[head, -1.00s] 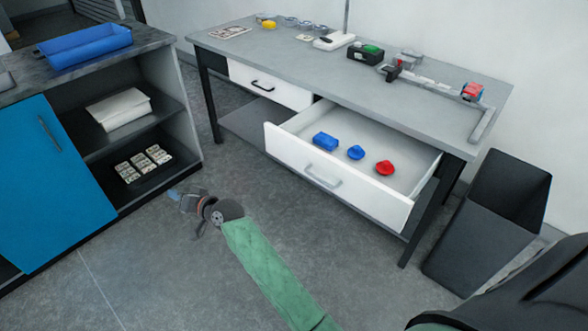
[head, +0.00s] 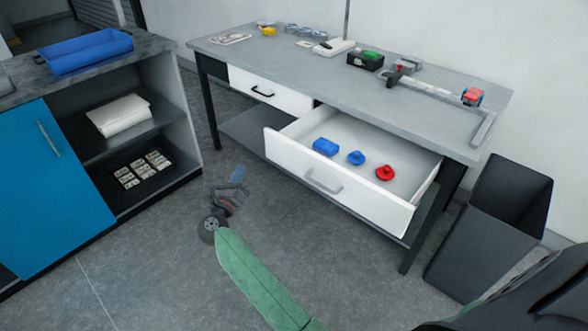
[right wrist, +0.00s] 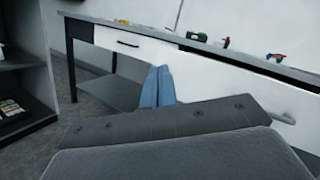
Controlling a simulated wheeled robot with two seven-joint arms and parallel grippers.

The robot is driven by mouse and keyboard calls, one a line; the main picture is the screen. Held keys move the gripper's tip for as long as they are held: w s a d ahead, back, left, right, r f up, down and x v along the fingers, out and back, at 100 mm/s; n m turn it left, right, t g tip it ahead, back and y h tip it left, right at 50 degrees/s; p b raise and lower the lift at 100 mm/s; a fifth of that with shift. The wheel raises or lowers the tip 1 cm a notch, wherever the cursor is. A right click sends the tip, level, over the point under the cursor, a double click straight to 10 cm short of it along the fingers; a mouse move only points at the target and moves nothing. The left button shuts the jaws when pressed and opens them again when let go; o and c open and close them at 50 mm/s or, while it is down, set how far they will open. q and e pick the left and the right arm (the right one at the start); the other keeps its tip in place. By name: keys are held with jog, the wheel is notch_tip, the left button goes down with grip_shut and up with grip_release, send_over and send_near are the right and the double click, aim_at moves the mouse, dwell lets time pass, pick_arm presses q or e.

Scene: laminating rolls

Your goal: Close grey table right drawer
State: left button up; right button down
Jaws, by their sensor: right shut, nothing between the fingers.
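The grey table (head: 350,85) has its right drawer (head: 335,185) pulled well out, with a white front and a grey bar handle (head: 323,182). The drawer front also shows at the right of the right wrist view (right wrist: 235,75). A blue block (head: 325,146), a blue round piece (head: 356,158) and a red round piece (head: 385,173) lie inside the drawer. My right gripper (head: 238,175) is shut and empty, in front and to the left of the drawer, apart from it. Its blue fingers (right wrist: 157,85) are together in the right wrist view. My left gripper is not in view.
The table's left drawer (head: 262,88) is shut. A blue-doored cabinet (head: 28,185) with open shelves stands at the left, and a dark bin (head: 485,235) stands right of the table. Floor (head: 165,250) between cabinet and drawer is clear.

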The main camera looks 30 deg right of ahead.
jog(key=s+d+f+m+g+h, duration=0.35)
jog(key=s+d+m+g, duration=0.2)
jog(key=m+g, duration=0.3)
jog(key=m+p, duration=0.2)
jog(key=p, duration=0.1)
send_near(300, 164)
jog(key=shift+y, duration=0.25)
jog(key=x, duration=0.5)
jog(key=shift+d+r, duration=0.35)
jog(key=shift+r, duration=0.05)
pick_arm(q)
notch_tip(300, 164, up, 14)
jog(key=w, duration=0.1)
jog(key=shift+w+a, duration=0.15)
pick_arm(e)
jog(key=shift+w+d+f, duration=0.1)
jog(key=shift+w+d, duration=0.15)
jog(key=shift+d, duration=0.35)
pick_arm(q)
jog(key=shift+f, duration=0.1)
